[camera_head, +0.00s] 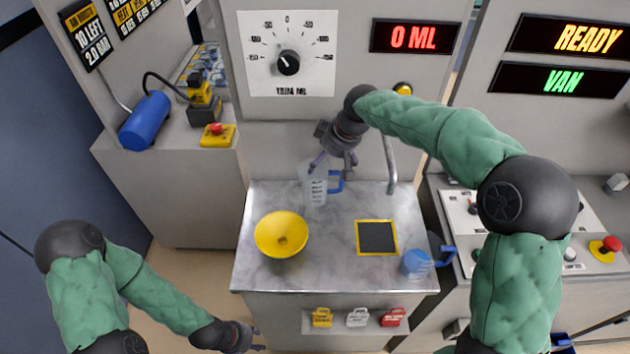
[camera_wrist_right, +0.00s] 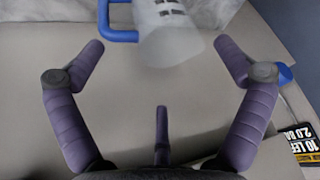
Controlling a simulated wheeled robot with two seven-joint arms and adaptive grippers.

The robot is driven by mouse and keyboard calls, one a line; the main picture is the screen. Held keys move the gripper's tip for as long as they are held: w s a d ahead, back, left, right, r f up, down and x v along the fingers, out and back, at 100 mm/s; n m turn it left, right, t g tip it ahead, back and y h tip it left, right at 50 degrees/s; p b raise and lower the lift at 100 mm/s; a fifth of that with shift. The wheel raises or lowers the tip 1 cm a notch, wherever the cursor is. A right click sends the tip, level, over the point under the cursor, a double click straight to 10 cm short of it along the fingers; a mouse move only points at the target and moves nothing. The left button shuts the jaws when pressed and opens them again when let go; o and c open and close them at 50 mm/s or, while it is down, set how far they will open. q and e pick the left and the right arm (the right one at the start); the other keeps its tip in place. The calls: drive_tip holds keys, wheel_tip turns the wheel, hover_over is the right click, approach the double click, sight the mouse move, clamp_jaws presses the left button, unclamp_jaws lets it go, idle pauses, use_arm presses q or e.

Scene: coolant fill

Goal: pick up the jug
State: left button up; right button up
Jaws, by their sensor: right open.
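A clear jug (camera_head: 315,187) with dark markings and a blue handle (camera_head: 336,181) stands upright near the back edge of the marble-topped counter. My right gripper (camera_head: 335,167) is open just above and behind it, fingers pointing down. In the right wrist view the clear jug (camera_wrist_right: 168,32) shows at the top, beyond the open fingertips and not between them; its upper part is cut off by the frame. A second, blue jug (camera_head: 417,263) stands at the counter's right edge. My left gripper (camera_head: 256,339) is low at the bottom left, off the counter; its opening is unclear.
A yellow funnel (camera_head: 281,236) sits left on the counter (camera_head: 340,268), and a black pad with a yellow border (camera_head: 376,237) lies right of centre. A curved metal spout (camera_head: 390,165) rises at the back right. Small coloured containers (camera_head: 357,317) sit on a front shelf.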

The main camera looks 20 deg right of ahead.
sight(320, 170)
drive_tip(key=b+x, duration=0.1)
drive_tip(key=x, duration=0.3)
drive_tip(key=shift+f, duration=0.15)
drive_tip(key=x, duration=0.1)
drive_tip(key=b+x, duration=0.1)
drive_tip(key=x, duration=0.1)
drive_tip(key=b+x, duration=0.1)
drive_tip(key=x, duration=0.1)
drive_tip(key=shift+s+a, duration=0.2)
drive_tip(key=shift+a, duration=0.1)
drive_tip(key=c, duration=1)
